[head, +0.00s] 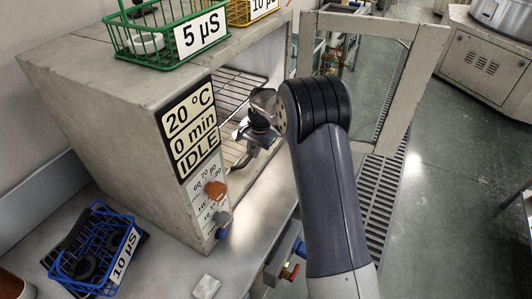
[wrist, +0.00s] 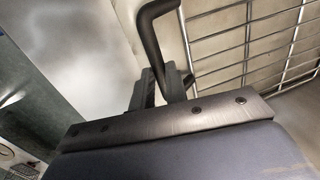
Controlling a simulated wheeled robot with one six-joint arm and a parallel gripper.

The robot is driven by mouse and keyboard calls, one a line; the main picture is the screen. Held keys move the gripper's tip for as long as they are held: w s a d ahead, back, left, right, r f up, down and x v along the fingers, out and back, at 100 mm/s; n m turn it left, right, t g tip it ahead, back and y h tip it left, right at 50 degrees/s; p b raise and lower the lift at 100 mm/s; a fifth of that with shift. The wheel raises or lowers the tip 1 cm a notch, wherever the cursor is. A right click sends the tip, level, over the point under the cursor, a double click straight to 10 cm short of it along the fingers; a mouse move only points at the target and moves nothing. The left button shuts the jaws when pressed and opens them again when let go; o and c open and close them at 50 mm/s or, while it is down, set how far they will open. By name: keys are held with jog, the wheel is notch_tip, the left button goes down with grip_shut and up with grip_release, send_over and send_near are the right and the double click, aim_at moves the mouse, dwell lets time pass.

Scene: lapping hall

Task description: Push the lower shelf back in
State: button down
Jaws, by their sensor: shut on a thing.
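The grey cabinet (head: 125,130) stands on the bench with its front open. Inside are two wire shelves; the upper shelf (head: 235,88) lies above the lower shelf (head: 232,153). My gripper (head: 246,138) is at the opening, by the front of the lower shelf, partly hidden by my wrist. In the wrist view my gripper (wrist: 163,88) is shut on a dark bent handle (wrist: 149,30) beside a wire shelf (wrist: 265,45), which appears to be the lower one. The fingertips' exact contact is partly hidden.
The cabinet door (head: 412,95) stands open at the right, behind my arm. A green basket (head: 165,50) and a yellow basket (head: 240,18) sit on top. A blue basket (head: 75,265) and a small white block (head: 206,286) are on the bench.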

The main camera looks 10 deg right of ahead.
jog(key=shift+w+a+r, duration=0.1)
jog(key=shift+w+a, duration=0.35)
jog(key=shift+a, duration=0.2)
jog(key=c, duration=1.4)
grip_release()
jog(key=shift+w+a, duration=0.1)
